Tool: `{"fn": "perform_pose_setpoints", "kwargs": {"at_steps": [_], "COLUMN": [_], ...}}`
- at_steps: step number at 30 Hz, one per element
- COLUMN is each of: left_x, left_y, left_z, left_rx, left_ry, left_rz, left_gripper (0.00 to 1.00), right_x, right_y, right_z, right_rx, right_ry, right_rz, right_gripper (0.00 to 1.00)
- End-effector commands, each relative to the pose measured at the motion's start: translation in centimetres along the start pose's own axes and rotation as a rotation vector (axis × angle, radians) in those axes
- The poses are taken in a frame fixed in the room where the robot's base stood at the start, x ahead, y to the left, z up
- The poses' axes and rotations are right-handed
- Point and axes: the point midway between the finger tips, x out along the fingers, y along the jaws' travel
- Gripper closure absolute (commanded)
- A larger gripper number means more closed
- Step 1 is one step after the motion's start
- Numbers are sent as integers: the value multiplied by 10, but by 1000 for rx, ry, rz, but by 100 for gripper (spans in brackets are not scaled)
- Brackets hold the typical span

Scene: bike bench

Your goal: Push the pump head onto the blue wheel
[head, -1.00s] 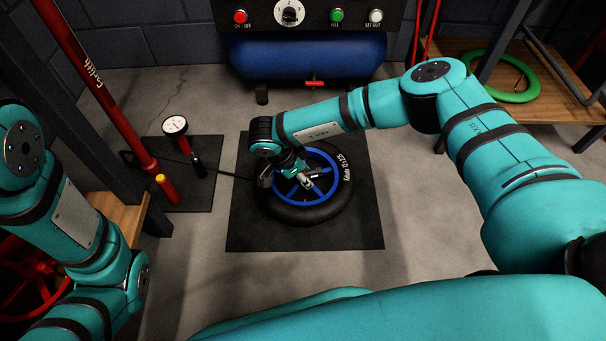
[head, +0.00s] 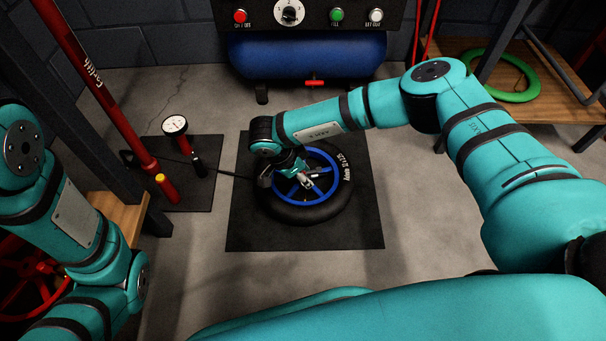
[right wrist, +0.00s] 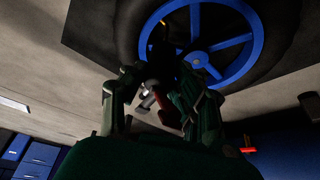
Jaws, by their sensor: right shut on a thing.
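The blue wheel (head: 329,173) with its black tyre lies flat on a black mat (head: 350,232) in the head view. It also shows in the right wrist view (right wrist: 248,58), above my fingers. My right gripper (head: 305,181) is over the wheel, at its spokes. In the right wrist view my right gripper (right wrist: 158,100) is shut on the pump head (right wrist: 148,97), a small part with a metallic end. Shadow and the fingers hide most of it. I cannot tell whether it touches the valve. My left arm is at the left edge; its gripper is out of view.
A red floor pump (head: 115,115) with a gauge (head: 174,125) stands left of the mat, and its dark hose runs to the wheel. A blue compressor (head: 305,55) stands behind. A wooden bench with a green ring (head: 515,95) is at right.

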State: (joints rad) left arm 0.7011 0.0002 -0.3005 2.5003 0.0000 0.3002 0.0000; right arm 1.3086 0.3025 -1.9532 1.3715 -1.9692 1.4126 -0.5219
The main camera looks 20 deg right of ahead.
Motion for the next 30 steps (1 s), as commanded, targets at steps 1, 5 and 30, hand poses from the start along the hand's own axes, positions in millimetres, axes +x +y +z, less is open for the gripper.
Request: {"fn": "perform_pose_setpoints", "kwargs": {"at_steps": [1,5,30], "left_x": [-1,-3,-14], "left_y": [0,0,2], "left_z": [0,-1,-4], "left_rx": [0,0,1], "left_ry": [0,-1,-2], "left_rz": [0,0,0], "left_gripper": [60,60,60], "right_x": [2,4,19], "right_y": [0,0,0], "right_z": [1,2,8], "right_rx": [0,0,0], "right_ry": [0,0,0], "right_rz": [0,-1,-1], "right_gripper": [100,100,100]}}
